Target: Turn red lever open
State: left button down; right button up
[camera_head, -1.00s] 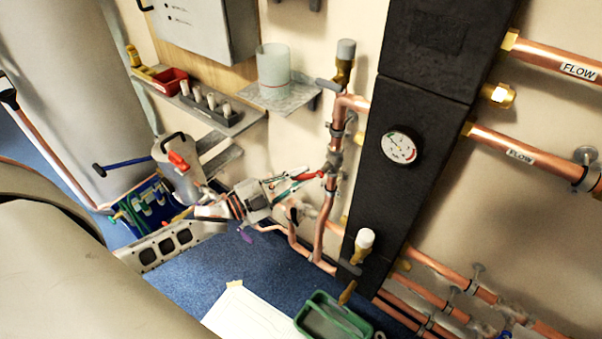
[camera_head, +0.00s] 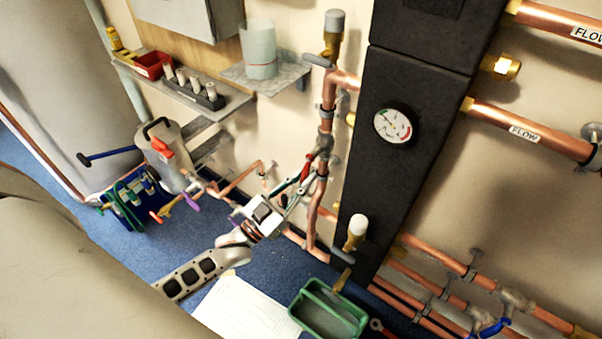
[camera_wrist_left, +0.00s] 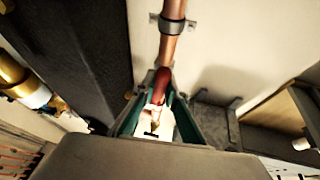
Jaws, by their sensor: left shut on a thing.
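The red lever (camera_head: 305,172) sits on a valve of the vertical copper pipe (camera_head: 327,118), left of the black panel. It slants down and left from the valve, at a narrow angle to the pipe. My left gripper (camera_head: 297,186) comes from below left and is shut on the red lever, its green-edged fingers on either side of it. In the left wrist view the red lever (camera_wrist_left: 163,80) shows between the fingers (camera_wrist_left: 160,105), below a clamped copper pipe (camera_wrist_left: 171,38). The lever's lower end is partly hidden by the fingers. My right gripper is not in view.
The black panel (camera_head: 408,85) with a round gauge (camera_head: 392,126) stands just right of the lever. A white-topped valve (camera_head: 356,230) and a green tray (camera_head: 328,312) are below. A shelf (camera_head: 275,78) with a clear cup is above left. Blue floor lies below the arm.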

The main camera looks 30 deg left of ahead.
pick_arm(q)
jog(key=shift+d+f+n+y, duration=0.1)
jog(key=shift+d+n+y, duration=0.25)
jog(key=shift+n, duration=0.45)
jog(key=shift+s+t, duration=0.1)
jog(key=shift+t, duration=0.2)
jog(key=c, duration=2)
grip_release()
jog(key=shift+d, duration=0.1)
jog(key=v, duration=1.2)
